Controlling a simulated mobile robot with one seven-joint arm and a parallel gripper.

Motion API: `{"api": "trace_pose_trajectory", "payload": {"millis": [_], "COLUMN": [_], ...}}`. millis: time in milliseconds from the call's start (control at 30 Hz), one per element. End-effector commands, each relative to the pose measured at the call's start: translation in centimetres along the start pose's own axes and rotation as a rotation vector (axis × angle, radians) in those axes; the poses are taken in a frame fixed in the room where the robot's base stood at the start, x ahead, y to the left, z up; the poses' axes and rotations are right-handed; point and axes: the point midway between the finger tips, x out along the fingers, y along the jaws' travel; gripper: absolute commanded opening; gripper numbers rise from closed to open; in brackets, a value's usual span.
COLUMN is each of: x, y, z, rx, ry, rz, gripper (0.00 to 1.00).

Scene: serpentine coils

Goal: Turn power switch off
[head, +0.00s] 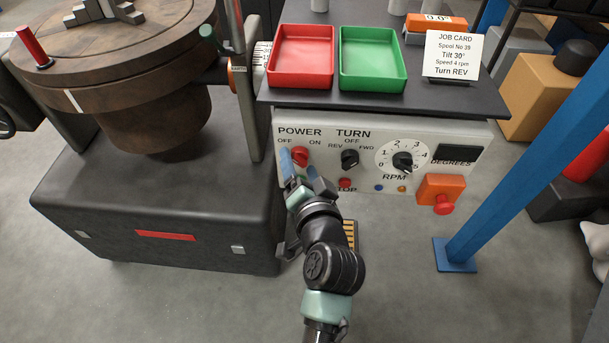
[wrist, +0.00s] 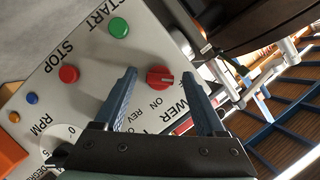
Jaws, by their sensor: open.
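The red power switch (head: 300,156) is a rotary knob at the left of the white control panel (head: 320,122), below the labels POWER, OFF and ON. In the wrist view the red switch (wrist: 160,77) lies between the blue fingertips, with a gap on each side. My gripper (head: 298,171) is open in front of the panel's left part, and it also shows in the wrist view (wrist: 158,76). I cannot tell for sure whether the knob points to OFF or ON.
The black TURN knob (head: 350,159) and RPM dial (head: 403,162) sit right of the switch. The green START button (wrist: 119,27) and red STOP button (wrist: 69,74) are below it. An orange box with a red button (head: 441,195) is at the right. A grey post stands left of the panel.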

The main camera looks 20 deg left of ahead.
Motion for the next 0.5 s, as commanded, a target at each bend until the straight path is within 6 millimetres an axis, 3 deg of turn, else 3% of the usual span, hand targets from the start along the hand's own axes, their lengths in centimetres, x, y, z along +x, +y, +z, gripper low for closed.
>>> {"api": "trace_pose_trajectory", "payload": {"millis": [167,500], "x": [-2.4,-9.7], "y": [0.1,0.1], "z": [-0.1,0.0], "rx": [0.002,0.001], "ry": [0.002,0.001], "rz": [0.003,0.004], "gripper": [0.72,0.72]}}
